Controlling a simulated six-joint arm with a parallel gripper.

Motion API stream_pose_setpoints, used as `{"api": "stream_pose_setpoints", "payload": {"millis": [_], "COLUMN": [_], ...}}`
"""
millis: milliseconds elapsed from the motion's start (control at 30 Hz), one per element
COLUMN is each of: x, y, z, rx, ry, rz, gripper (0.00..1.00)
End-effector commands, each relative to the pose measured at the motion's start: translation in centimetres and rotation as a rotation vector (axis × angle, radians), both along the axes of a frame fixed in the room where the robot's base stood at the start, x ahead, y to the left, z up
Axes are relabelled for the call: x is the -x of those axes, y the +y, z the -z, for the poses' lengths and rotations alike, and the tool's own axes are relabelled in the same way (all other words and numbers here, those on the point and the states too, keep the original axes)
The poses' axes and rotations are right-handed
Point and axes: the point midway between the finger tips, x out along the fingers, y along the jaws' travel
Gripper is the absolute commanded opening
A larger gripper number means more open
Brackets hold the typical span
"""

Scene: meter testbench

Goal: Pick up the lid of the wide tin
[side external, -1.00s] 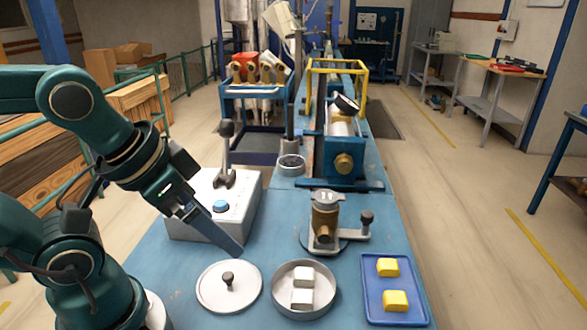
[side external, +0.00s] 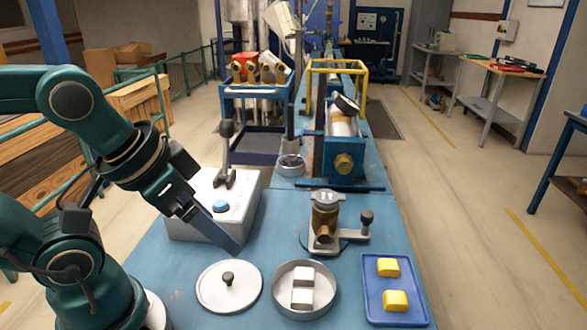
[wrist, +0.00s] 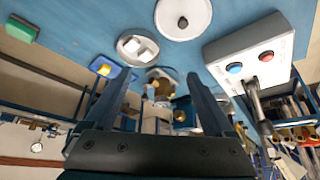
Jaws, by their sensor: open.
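The lid (side external: 228,290) is a pale round disc with a dark knob in its centre, lying flat on the blue bench. It also shows at the top of the wrist view (wrist: 183,19). In the wrist view the tin (wrist: 138,48) is left of the lid. My gripper (side external: 230,244) is above and behind the lid, apart from it. In the wrist view its two fingers (wrist: 160,82) are spread with nothing held between them.
A grey control box (side external: 205,225) with a blue button and an upright lever stands close behind my gripper. A blue tray (side external: 372,318) with yellow blocks lies right of the tin. A brass and grey meter fixture (side external: 325,222) stands behind the tin.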

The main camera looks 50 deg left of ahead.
Motion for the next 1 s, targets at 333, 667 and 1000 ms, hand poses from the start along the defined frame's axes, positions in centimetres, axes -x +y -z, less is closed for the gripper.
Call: {"api": "stream_pose_setpoints", "payload": {"millis": [333,667,1000], "x": [0.0,-0.9,-3.2], "y": [0.0,0.5,2.2], "z": [0.0,-0.2,3.5], "rx": [0.0,-0.164,-0.357], "ry": [0.0,0.021,0.29], "rz": [0.001,0.264,0.74], "gripper": [0.59,0.59,0.59]}}
